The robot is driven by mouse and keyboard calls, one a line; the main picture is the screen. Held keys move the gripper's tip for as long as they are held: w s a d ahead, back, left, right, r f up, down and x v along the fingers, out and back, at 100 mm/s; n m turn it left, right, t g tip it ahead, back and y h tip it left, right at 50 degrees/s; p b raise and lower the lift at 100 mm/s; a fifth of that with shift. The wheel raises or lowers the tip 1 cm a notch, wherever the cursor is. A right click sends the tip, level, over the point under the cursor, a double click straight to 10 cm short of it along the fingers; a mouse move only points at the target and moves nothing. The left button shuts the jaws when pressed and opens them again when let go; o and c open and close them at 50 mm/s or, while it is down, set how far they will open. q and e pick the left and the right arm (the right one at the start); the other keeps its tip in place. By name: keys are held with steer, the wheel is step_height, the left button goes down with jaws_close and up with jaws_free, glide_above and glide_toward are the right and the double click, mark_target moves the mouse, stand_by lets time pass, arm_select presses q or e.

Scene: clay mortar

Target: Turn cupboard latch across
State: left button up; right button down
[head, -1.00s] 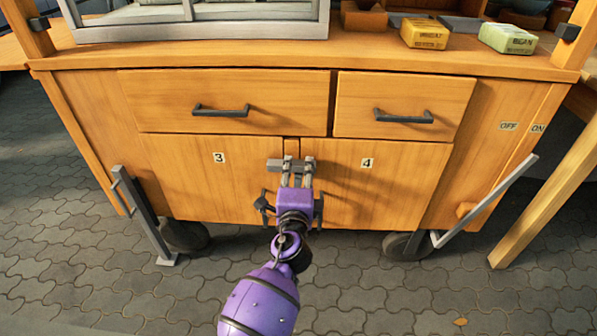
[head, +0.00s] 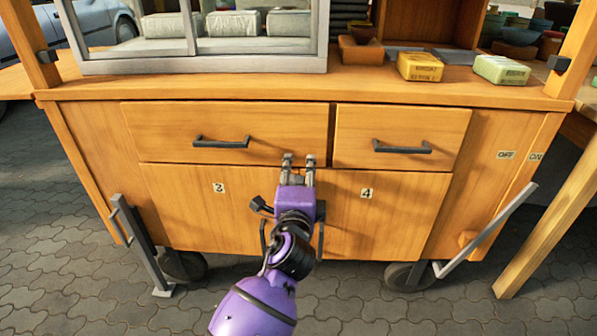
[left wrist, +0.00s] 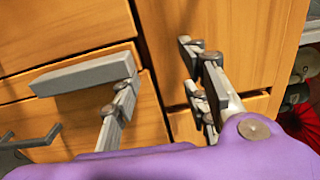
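The cupboard has door 3 (head: 190,205) and door 4 (head: 395,205) side by side, both shut. My left gripper (head: 299,163) is in front of the gap between them, its tips level with the lower edge of the drawers. Its two fingers stand apart in the left wrist view (left wrist: 165,85), with wood visible between them. A narrow grey piece (left wrist: 187,58) shows by the right-hand finger; I cannot tell whether it is the latch or part of the finger. The latch is not clearly seen in the head view, where my gripper covers the lower gap. My right gripper is not in view.
Two drawers with dark handles (head: 220,143) (head: 402,148) sit shut above the doors. Grey metal bars (head: 142,245) (head: 488,230) stand out at both sides. A yellow box (head: 419,67) and a green box (head: 501,70) lie on the worktop. The paving before the cart is clear.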

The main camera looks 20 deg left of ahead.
arm_select(q)
steer(key=shift+a+r, duration=0.25)
steer(key=shift+r, duration=0.25)
steer(key=shift+d, duration=0.1)
steer(key=shift+s, duration=0.15)
steer(key=p+v, duration=0.2)
steer(key=v, duration=0.6)
steer(key=shift+s+d, duration=0.3)
steer(key=shift+s, duration=0.05)
steer(key=shift+p, duration=0.4)
